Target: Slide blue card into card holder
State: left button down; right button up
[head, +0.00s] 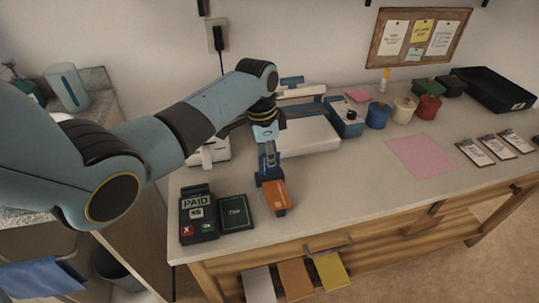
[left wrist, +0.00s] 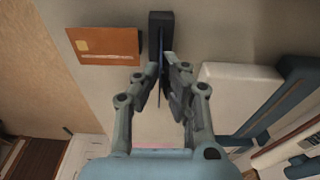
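The blue card (left wrist: 161,62) shows as a thin upright edge at the slot of the black card holder (left wrist: 160,20). In the head view the card (head: 270,154) stands above the dark holder (head: 268,177), near the counter's front. My left gripper (left wrist: 163,72) points down over the holder, also seen in the head view (head: 267,146). How deep the card sits is hidden. My right gripper is not in view.
An orange card (head: 277,195) lies beside the holder. A card terminal (head: 198,214) and a dark green tip folder (head: 236,212) are left of it. A white-topped device (head: 308,136) stands behind. A pink sheet (head: 421,155) lies right; the counter between is clear.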

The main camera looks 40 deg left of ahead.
pick_arm(q)
jog(key=shift+f, duration=0.45)
dwell(0.5)
jog(key=c, duration=1.4)
grip_release()
jog(key=r, duration=0.8)
jog(key=s+a+r, duration=0.1)
jog(key=r, duration=0.3)
jog(key=shift+f, duration=0.1)
